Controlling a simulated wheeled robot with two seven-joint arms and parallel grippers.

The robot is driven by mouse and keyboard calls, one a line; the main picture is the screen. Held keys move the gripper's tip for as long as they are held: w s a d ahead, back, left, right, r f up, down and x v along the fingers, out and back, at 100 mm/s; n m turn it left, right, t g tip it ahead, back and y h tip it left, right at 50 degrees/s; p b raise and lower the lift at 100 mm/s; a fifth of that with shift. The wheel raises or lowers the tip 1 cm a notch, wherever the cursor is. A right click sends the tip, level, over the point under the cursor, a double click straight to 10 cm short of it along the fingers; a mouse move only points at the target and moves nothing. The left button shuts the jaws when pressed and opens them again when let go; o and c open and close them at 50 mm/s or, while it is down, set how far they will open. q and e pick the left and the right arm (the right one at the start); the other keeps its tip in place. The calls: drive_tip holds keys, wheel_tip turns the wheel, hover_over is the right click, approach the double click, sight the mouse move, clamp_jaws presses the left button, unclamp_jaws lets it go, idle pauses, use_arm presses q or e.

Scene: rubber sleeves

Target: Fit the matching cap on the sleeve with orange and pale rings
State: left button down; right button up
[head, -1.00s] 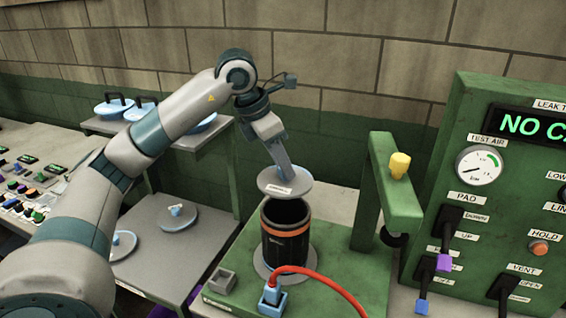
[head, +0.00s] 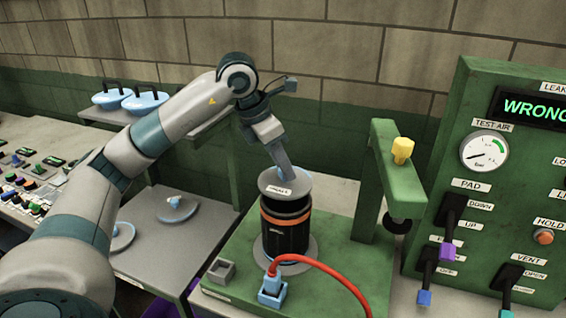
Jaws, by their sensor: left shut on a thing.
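The black sleeve (head: 285,236) stands upright on a round grey base on the green bench fixture. An orange ring circles its upper part; a pale ring is hard to make out. A grey disc-shaped cap (head: 298,185) with a small white label, which seems to read "SMALL", sits at the sleeve's top. I cannot tell if it is fully seated. My left gripper (head: 284,170) is shut on the cap from above; its fingertips hide the grip point. My right gripper is not in view.
The green panel's display (head: 535,107) shows "WRONG", cut off by the frame. A green press arm (head: 398,175) stands right of the sleeve. A red hose (head: 325,266) curves in front. Other caps lie on the lower shelf (head: 178,208), and blue-white lids (head: 146,101) on the upper shelf.

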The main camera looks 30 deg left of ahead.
sight(283, 178)
use_arm(q)
drive_tip(key=shift+f+b, duration=0.5)
drive_tip(key=shift+f, duration=0.4)
drive_tip(key=shift+f+b, duration=0.9)
drive_tip(key=shift+f, duration=0.15)
drive_tip(key=c, duration=1.3)
unclamp_jaws()
drive_tip(key=shift+c, duration=0.2)
